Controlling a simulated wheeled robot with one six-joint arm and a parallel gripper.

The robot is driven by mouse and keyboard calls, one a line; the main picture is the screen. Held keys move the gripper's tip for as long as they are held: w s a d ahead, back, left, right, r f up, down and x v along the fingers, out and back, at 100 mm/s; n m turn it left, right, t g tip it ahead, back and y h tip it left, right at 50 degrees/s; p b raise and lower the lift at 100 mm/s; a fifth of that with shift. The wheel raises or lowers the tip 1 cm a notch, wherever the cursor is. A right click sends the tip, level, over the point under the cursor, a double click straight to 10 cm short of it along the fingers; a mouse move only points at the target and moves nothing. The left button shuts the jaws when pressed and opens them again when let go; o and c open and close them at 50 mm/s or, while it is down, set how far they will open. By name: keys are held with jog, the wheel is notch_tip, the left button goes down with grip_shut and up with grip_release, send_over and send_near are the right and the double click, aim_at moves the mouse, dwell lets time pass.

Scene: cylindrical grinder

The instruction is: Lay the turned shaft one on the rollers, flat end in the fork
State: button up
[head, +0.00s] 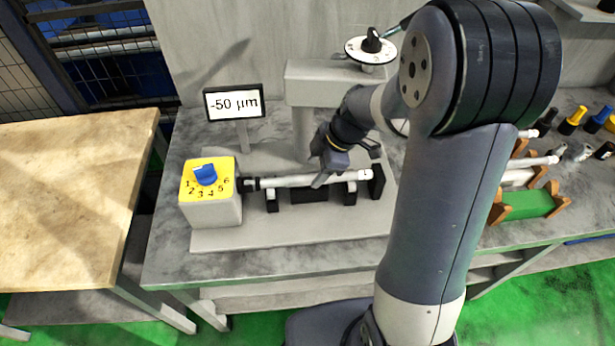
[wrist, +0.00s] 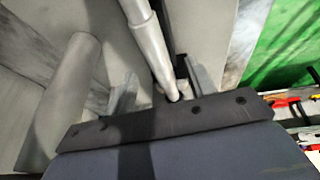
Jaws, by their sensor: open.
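A pale turned shaft (head: 290,181) lies on the black roller supports (head: 349,195) of the grinder. Its left end meets the dark fork (head: 251,185) beside the yellow-topped head, and its right end is by a black end block (head: 376,181). How far the flat sits in the fork cannot be told. My gripper (head: 324,178) is low over the shaft's right half, open. In the wrist view the shaft (wrist: 150,45) runs between the fingers of my gripper (wrist: 158,85); contact with them cannot be told.
A yellow box with a blue dial (head: 206,176) stands left of the shaft. A display reading -50 µm (head: 234,102) and a grey column (head: 303,125) stand behind. More shafts rest in wooden racks (head: 500,210) at right. A wooden table (head: 60,200) at left is bare.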

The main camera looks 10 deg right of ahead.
aim_at(309, 176)
jog(key=shift+p+x, duration=0.3)
jog(key=shift+x, duration=1.6)
jog(key=shift+w, duration=0.1)
grip_shut()
jog(key=shift+r, duration=0.1)
